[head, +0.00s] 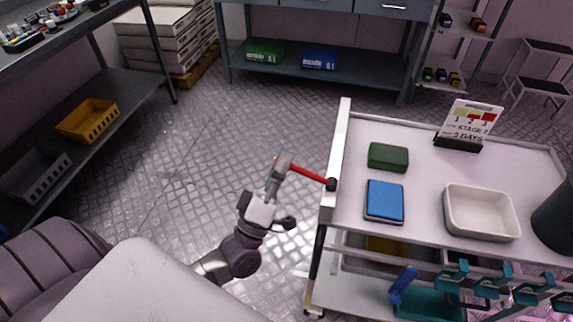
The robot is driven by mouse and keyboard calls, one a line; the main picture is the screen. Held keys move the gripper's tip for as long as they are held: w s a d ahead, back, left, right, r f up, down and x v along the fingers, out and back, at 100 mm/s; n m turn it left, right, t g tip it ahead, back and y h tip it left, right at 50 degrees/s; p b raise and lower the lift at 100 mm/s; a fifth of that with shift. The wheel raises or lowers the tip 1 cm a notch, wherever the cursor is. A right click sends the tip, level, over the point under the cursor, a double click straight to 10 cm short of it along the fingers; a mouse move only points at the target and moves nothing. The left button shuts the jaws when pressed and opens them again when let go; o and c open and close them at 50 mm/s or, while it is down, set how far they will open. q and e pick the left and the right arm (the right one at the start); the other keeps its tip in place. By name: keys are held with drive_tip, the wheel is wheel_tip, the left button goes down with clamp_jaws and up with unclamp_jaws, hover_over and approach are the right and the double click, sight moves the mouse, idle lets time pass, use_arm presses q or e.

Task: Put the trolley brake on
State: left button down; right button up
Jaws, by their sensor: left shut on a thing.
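The trolley (345,155) stands at the right, with a pale top and a raised rim. A red brake lever (310,174) sticks out from its left side, joined to a black pivot (331,184) at the rim. The lever points left and slightly up in the head view. My left gripper (281,164) is shut on the lever's outer end, which its fingers partly hide. My right gripper is not in view.
The trolley top carries a green box (388,157), a blue box (384,201), a white tray (447,212) and a sign (471,121). Bare metal floor (180,160) lies left of the trolley. Shelving (125,85) stands at the left, a workbench (325,22) at the back.

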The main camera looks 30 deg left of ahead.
use_arm(q)
drive_tip(key=shift+a+f, duration=0.15)
drive_tip(key=shift+f, duration=0.45)
drive_tip(key=c, duration=0.9)
unclamp_jaws()
drive_tip(key=shift+o, duration=0.5)
drive_tip(key=v, duration=1.2)
